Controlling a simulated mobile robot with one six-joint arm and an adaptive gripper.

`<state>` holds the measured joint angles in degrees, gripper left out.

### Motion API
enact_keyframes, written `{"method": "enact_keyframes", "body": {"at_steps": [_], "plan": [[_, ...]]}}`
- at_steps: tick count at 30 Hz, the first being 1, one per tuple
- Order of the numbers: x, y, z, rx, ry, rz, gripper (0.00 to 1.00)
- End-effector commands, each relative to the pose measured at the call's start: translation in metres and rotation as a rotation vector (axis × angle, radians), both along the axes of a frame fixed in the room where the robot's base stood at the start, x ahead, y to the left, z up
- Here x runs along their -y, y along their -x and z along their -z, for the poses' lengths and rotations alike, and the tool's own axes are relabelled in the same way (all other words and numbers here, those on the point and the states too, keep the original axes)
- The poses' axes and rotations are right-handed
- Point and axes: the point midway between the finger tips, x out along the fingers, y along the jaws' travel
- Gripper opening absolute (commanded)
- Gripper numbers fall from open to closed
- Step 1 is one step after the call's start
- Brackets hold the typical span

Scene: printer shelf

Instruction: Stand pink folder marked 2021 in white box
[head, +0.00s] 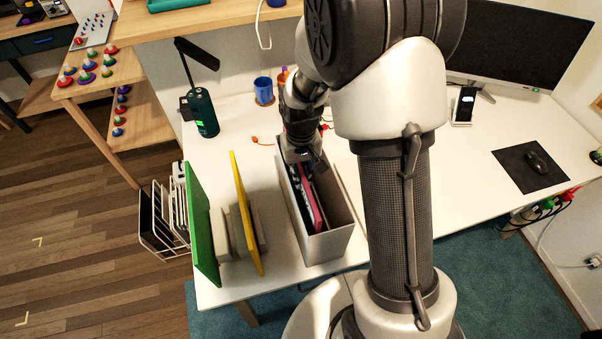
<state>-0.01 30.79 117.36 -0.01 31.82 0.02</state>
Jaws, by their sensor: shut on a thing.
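The white box (329,246) stands on the white desk, left of my arm, open at the top. A pink folder (311,207) is upright inside it, leaning slightly, beside a darker item in the box. My gripper (303,158) is over the far end of the box, pointing down, shut on the pink folder's upper far part. The fingertips are partly hidden by the gripper body and the box wall. No 2021 mark is readable from here.
A yellow panel (245,212) and a green panel (202,226) stand left of the box.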

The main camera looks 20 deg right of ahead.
Motion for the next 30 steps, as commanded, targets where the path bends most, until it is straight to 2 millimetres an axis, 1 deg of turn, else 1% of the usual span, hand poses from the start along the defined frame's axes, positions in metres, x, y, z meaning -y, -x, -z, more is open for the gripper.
{"method": "enact_keyframes", "body": {"at_steps": [5, 6, 16, 23, 30], "plan": [[0.0, -0.0004, -0.0005, 0.001, 0.0, 0.0, 0.0], [0.0, -0.0004, -0.0005, 0.001, 0.0, 0.0, 0.1], [0.0, -0.0002, -0.0003, 0.001, 0.0, 0.0, 0.32], [0.0, -0.0001, -0.0002, 0.0, 0.0, 0.0, 0.33], [-0.0001, 0.0002, 0.0, -0.001, 0.0, 0.0, 0.48]]}}
